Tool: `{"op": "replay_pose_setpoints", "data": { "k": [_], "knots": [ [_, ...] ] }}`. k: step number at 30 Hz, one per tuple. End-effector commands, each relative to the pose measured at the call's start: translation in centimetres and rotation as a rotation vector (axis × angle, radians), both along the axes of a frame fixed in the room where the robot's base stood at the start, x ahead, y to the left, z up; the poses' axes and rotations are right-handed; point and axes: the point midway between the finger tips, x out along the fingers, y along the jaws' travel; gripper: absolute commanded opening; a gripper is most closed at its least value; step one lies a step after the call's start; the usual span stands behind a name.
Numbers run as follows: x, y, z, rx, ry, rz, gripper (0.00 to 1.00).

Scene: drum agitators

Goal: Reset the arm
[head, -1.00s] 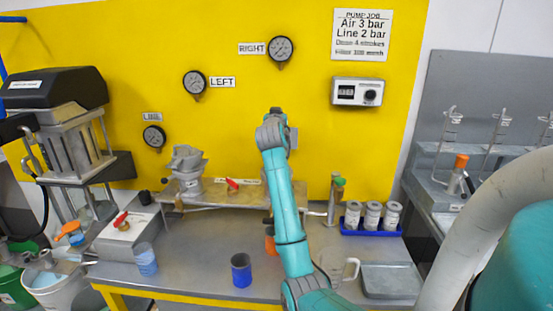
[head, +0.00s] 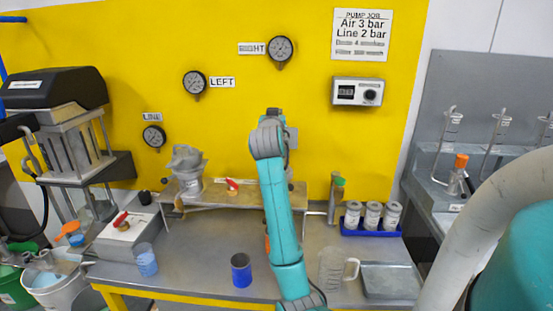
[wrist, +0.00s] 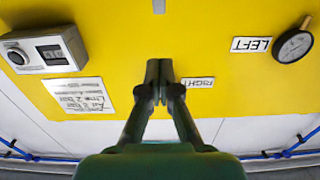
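My teal arm rises in the middle of the head view, in front of the bench and yellow wall. Its upper joint stands below the RIGHT gauge (head: 280,49). My gripper's fingers cannot be made out in the head view. In the wrist view my gripper (wrist: 159,70) has its two dark fingertips together, with nothing visible between them. That view is upside down and shows the yellow wall, the RIGHT label (wrist: 198,83) beside the fingertips, the LEFT label (wrist: 251,44) and a gauge (wrist: 294,46).
On the bench are a blue cup (head: 241,270), a blue-filled beaker (head: 146,260), a clear jug (head: 333,267), a metal tray (head: 388,281) and a blue rack (head: 371,231) of cans. A raised shelf (head: 218,200) with a red-handled valve stands behind. A large grey hose (head: 480,215) is at right.

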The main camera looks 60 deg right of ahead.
Motion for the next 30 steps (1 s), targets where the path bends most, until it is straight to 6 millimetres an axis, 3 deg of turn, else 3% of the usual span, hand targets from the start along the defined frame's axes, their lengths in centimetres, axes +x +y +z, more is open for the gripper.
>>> {"op": "replay_pose_setpoints", "data": {
  "k": [11,15,20,30],
  "knots": [
    [0.0,0.0,0.0,0.000,0.000,0.000,0.00],
    [0.5,0.6,-1.3,0.002,0.009,0.017,0.00],
    [2.3,3.6,-6.5,0.002,0.044,0.088,0.00],
    [4.6,14.1,-20.2,0.003,0.119,0.304,0.00]
  ]
}}
